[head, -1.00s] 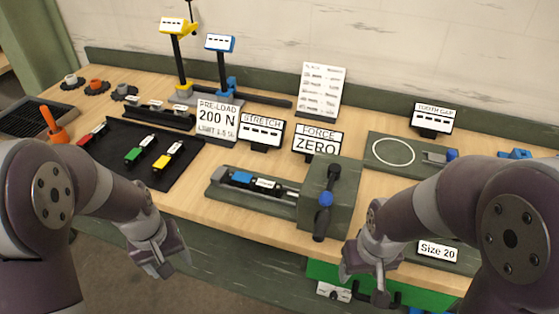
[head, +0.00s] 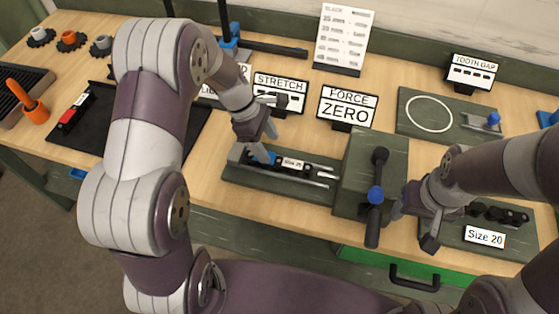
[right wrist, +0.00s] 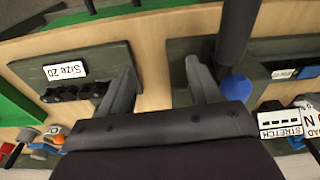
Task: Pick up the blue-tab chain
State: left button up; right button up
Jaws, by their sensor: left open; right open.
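The blue-tab chain (head: 292,166) lies in the long grey-green fixture (head: 240,180), with its blue tab at the left end and a white label on it. In the right wrist view its blue tab (right wrist: 308,72) shows at the right edge. My left gripper (head: 258,148) is open and reaches down right at the blue tab, partly covering it. I cannot tell whether the fingers touch it. My right gripper (head: 415,228) is open and empty, between the fixture's crank block and the Size 20 block. Its spread fingers (right wrist: 160,85) show in the right wrist view.
The crank block (head: 350,190) has a black lever with a blue knob (head: 375,195). The Size 20 block (head: 460,232) holds a dark chain. The FORCE ZERO sign (head: 346,106) and STRETCH sign (head: 278,92) stand behind.

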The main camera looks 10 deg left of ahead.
aim_at(279, 160)
pick_arm(q)
jog(key=x, duration=0.5)
jog(key=shift+s+d+p, duration=0.2)
jog(key=shift+d+p, duration=0.1)
jog(key=shift+w+f, duration=0.15)
jog(key=shift+f, duration=0.25)
jog(key=shift+r, duration=0.1)
grip_shut()
